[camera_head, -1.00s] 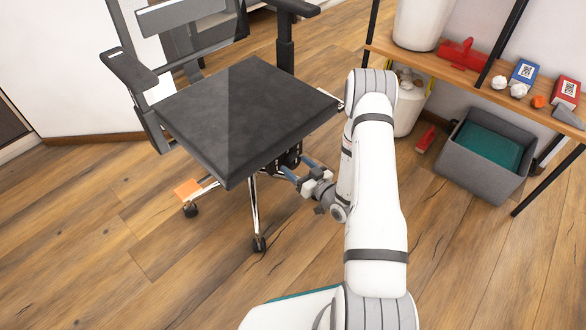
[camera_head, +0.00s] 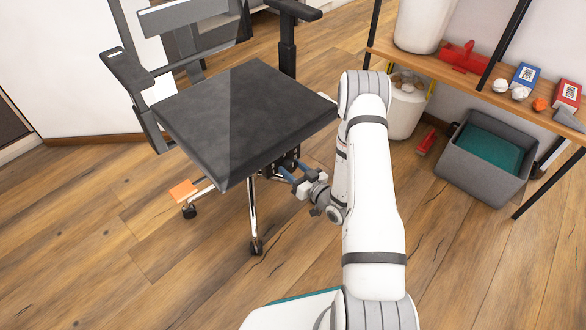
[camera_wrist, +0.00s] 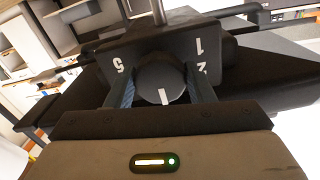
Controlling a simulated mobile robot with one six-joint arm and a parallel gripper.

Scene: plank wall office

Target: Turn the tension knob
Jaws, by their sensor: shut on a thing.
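The tension knob (camera_wrist: 158,78) is a dark round knob under the chair seat, with a white line on its face pointing down in the wrist view. White numerals 5, 1 and 2 stand on the dark housing (camera_wrist: 182,42) around it. My gripper (camera_wrist: 161,88) is shut on the knob, one finger on each side. In the head view my gripper (camera_head: 287,172) reaches under the right front edge of the black office chair (camera_head: 240,115), and the knob is hidden or too small to make out.
An orange paddle (camera_head: 183,190) sticks out at the chair's left, above a caster. A wooden shelf (camera_head: 440,68) with boxes and a red tool stands at the right. A grey bin (camera_head: 470,170) is below it. Floor (camera_head: 130,265) at front left is clear.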

